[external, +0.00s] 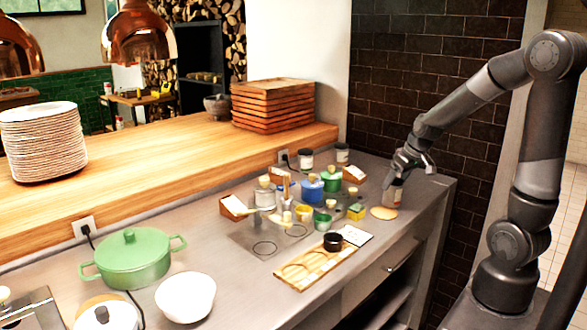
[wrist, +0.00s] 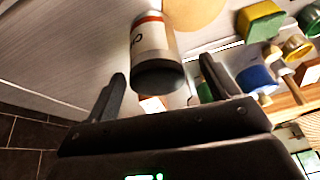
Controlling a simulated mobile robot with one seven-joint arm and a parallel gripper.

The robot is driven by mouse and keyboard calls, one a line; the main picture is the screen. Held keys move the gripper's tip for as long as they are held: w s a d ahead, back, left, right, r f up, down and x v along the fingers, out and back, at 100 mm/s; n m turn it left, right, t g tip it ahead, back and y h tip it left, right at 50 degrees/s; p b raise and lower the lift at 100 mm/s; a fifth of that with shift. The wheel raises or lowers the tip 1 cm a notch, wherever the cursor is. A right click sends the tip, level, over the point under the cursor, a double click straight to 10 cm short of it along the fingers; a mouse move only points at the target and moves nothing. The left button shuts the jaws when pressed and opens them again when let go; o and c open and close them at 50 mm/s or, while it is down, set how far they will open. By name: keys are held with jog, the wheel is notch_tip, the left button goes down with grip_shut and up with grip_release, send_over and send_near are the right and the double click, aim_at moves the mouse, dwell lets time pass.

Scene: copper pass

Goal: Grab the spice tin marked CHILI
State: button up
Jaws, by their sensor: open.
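A tin (wrist: 152,38) with a pale label, a red-orange band and a dark end shows large in the wrist view. Its lettering is mostly turned away, so I cannot read its name. My gripper (wrist: 162,68) is open, with one finger on each side of the tin's dark end, and a gap shows at both sides. In the external view the tin (external: 394,197) is on the steel counter near its right end, with my gripper (external: 392,181) just above it. Two other dark-topped tins, one (external: 306,159) and another (external: 342,153), stand by the back wall, labels unreadable.
A wooden board with a dark bowl (external: 333,242) is further forward. A brick wall (external: 435,70) rises behind.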

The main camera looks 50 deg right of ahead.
aim_at(392, 190)
jog(key=shift+s+x, duration=0.15)
jog(key=shift+x, duration=1)
jog(key=shift+s+x, duration=0.1)
jog(key=shift+x, duration=1.05)
jog(key=shift+d+f, duration=0.1)
jog(key=shift+d, duration=0.1)
jog(key=c, duration=1.2)
jog(key=shift+o, duration=0.2)
